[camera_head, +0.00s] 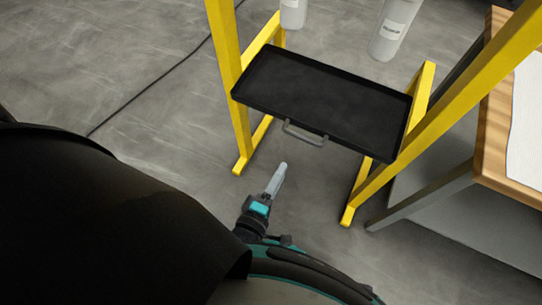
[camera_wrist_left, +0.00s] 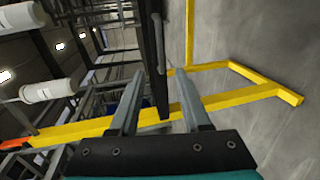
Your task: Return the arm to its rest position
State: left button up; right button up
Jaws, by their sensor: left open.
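My left gripper (camera_head: 281,172) shows in the head view just below and in front of the black tray (camera_head: 322,98), apart from it. In the left wrist view the two fingers of the left gripper (camera_wrist_left: 160,100) are spread open with nothing between them. The tray's grey handle (camera_head: 304,133) is in front of the gripper in the head view. In the left wrist view the tray (camera_wrist_left: 152,50) shows edge-on beyond the fingers. My right gripper is not in either view.
A yellow frame (camera_head: 237,80) carries the tray and stands on the grey floor. White cylinders (camera_head: 394,28) hang above the tray's far side. A wooden-topped table (camera_head: 492,130) stands at the right. A black cable (camera_head: 150,84) lies on the open floor at left.

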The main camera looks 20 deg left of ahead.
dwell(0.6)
pick_arm(q)
jog(key=s+a+f+m+g+p, duration=0.1)
jog(key=s+a+f+m+g, duration=0.35)
jog(key=s+f+m, duration=0.35)
jog(key=s+a+f+m+g, duration=0.3)
jog(key=f+m+g, duration=0.3)
jog(key=f, duration=0.5)
jog(key=s+a+f+m+g+y, duration=0.1)
jog(key=s+a+f+m+g, duration=0.2)
jog(key=s+a+m, duration=0.2)
jog(key=shift+s+a+m+p, duration=0.35)
jog(key=shift+s+a, duration=0.2)
jog(key=shift+s, duration=0.7)
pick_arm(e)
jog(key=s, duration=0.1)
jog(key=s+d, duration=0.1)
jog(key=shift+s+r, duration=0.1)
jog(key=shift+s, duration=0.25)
pick_arm(q)
jog(key=shift+f, duration=0.1)
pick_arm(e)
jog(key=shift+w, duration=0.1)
